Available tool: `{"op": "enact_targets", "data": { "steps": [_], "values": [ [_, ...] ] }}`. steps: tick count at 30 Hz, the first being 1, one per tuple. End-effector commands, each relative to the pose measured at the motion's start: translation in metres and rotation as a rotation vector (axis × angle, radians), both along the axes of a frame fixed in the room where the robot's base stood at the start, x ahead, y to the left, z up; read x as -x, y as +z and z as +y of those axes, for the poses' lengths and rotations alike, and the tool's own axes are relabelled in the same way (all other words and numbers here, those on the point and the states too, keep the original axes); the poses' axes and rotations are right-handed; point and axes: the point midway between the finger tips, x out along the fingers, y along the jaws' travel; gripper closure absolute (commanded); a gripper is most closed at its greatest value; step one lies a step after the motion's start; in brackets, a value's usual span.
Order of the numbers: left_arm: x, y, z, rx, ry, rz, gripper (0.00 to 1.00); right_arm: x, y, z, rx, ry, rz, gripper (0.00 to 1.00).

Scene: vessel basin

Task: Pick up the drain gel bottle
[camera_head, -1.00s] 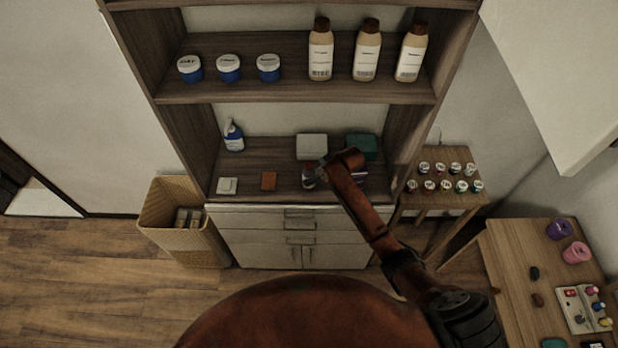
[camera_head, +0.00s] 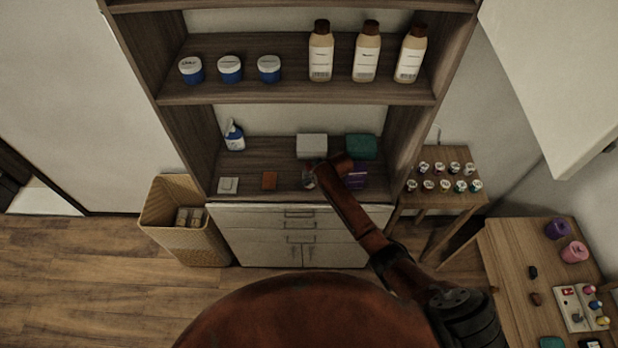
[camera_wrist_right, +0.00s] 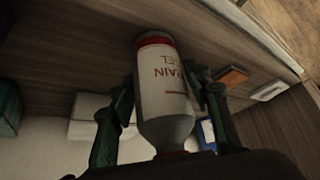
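The drain gel bottle (camera_wrist_right: 165,88) is white with red bands and red "DRAIN GEL" lettering. In the right wrist view its red base band points away from my palm and its narrowing neck towards it. My right gripper (camera_wrist_right: 163,85) has one finger on each side of the bottle, both very near its sides. Whether they press on it is unclear. In the head view my right gripper (camera_head: 318,172) is over the lower shelf, and the bottle (camera_head: 308,181) is small and partly hidden by it. My left gripper is not in view.
On the lower shelf (camera_head: 240,168) are a blue-white spray bottle (camera_head: 234,136), a grey box (camera_head: 312,146), a teal box (camera_head: 361,147), a purple box (camera_head: 357,180), an orange block (camera_head: 270,180) and a white block (camera_head: 228,185). A shelf with jars and tall bottles is above.

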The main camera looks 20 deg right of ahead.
Motion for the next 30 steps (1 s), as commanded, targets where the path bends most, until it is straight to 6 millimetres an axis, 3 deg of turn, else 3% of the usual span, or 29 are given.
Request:
{"op": "enact_targets", "data": {
  "steps": [14,23,30],
  "values": [
    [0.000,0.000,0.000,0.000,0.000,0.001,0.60,0.000,0.000,0.000,0.000,0.000,0.000,0.90],
    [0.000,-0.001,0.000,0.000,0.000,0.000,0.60,-0.001,0.002,0.000,0.000,0.000,-0.002,0.91],
    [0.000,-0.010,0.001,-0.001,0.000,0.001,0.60,-0.002,0.026,-0.001,0.001,0.002,-0.008,0.91]
  ]
}}
